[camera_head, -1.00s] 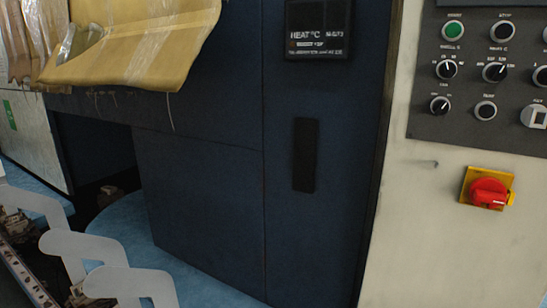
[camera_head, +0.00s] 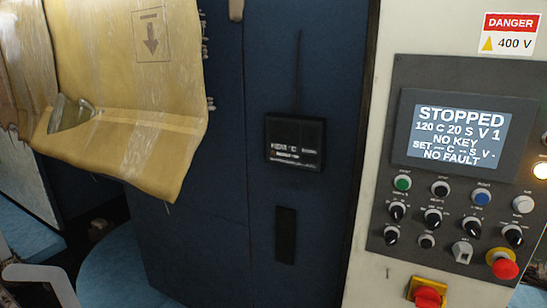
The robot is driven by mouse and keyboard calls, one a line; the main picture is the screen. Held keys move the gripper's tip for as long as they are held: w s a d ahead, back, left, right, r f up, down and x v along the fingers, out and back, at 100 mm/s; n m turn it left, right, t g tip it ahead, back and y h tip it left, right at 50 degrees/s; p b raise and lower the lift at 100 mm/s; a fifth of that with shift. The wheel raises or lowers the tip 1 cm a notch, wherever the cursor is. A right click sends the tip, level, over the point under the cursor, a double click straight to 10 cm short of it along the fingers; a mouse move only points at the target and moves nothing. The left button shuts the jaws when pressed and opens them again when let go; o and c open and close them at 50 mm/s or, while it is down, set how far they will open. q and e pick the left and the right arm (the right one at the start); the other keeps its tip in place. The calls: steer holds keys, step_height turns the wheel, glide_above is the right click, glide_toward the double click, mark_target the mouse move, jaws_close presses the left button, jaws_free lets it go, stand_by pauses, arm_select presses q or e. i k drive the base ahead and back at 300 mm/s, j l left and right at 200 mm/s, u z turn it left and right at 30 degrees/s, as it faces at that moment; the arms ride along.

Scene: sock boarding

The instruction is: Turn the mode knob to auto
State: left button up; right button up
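The grey control panel (camera_head: 400,75) is on the right, on a pale cabinet face. Its screen (camera_head: 458,134) reads STOPPED, 120 C 20 S V 1, NO KEY, a SET line and NO FAULT. Below the buttons are several black knobs with white pointer marks, including the far left one (camera_head: 397,211), one beside it (camera_head: 432,217), one further right (camera_head: 471,227) and the far right one (camera_head: 512,235). A smaller knob (camera_head: 391,234) sits below the first. Their labels are too small to read, so I cannot tell which is the mode knob or its setting. Neither gripper is in view.
The panel also has a green button (camera_head: 402,183), a blue button (camera_head: 482,197), a grey key-type switch (camera_head: 462,252) and a red mushroom button (camera_head: 505,265). A red rotary switch (camera_head: 427,297) on yellow is below. Dark blue doors (camera_head: 225,235) and a hanging tan sheet (camera_head: 125,150) stand left.

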mark_target(514, 236)
steer(key=z, duration=1.45)
